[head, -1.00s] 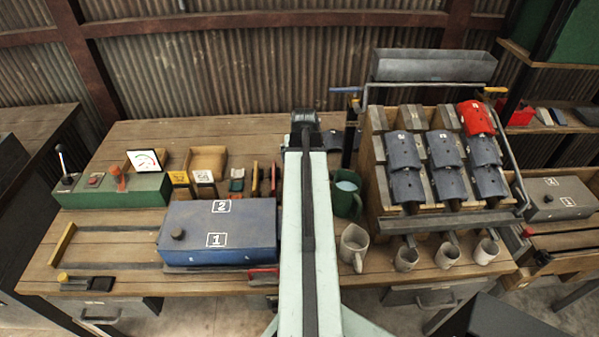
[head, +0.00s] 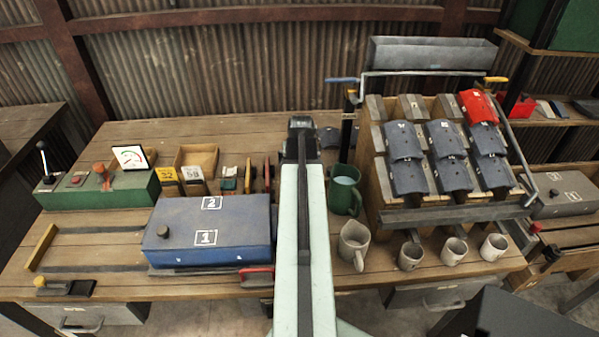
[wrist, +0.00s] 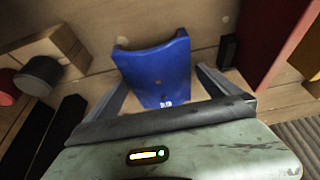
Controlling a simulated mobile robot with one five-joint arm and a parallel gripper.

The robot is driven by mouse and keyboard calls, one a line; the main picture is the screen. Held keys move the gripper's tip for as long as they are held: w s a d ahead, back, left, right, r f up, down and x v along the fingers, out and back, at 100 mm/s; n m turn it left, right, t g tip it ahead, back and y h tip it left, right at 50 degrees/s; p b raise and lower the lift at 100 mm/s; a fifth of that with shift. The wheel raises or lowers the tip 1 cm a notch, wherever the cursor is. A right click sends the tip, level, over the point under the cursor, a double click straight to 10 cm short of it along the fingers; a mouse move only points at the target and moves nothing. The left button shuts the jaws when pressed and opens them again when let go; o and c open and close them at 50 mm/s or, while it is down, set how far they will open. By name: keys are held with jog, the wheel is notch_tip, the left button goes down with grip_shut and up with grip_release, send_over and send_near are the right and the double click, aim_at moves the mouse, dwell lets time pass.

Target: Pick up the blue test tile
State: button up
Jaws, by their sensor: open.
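The blue test tile (wrist: 158,72) shows in the wrist view as a curved, plain blue piece with a small white mark near its lower edge. My gripper (wrist: 162,78) is open, with one finger to the left of the tile and one to the right. Gaps show between the fingers and the tile's sides, so it is not clamped. The lower end of the tile is close to my gripper's body. In the head view I cannot make out the blue tile, and my arm covers part of the bench there.
A wooden block (wrist: 62,45) and a dark cylinder (wrist: 38,74) are left of my gripper; a red panel (wrist: 272,40) is close on the right. On the bench are a blue box (head: 210,232), a green mug (head: 343,190) and a rack of grey tiles (head: 437,140) with one red tile (head: 478,106).

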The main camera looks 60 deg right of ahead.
jog(key=shift+r, duration=0.1)
jog(key=c, duration=1.6)
jog(key=shift+o, duration=0.2)
notch_tip(320, 180, up, 10)
jog(key=p, duration=1)
jog(key=shift+r+p, duration=0.25)
jog(key=shift+p, duration=0.05)
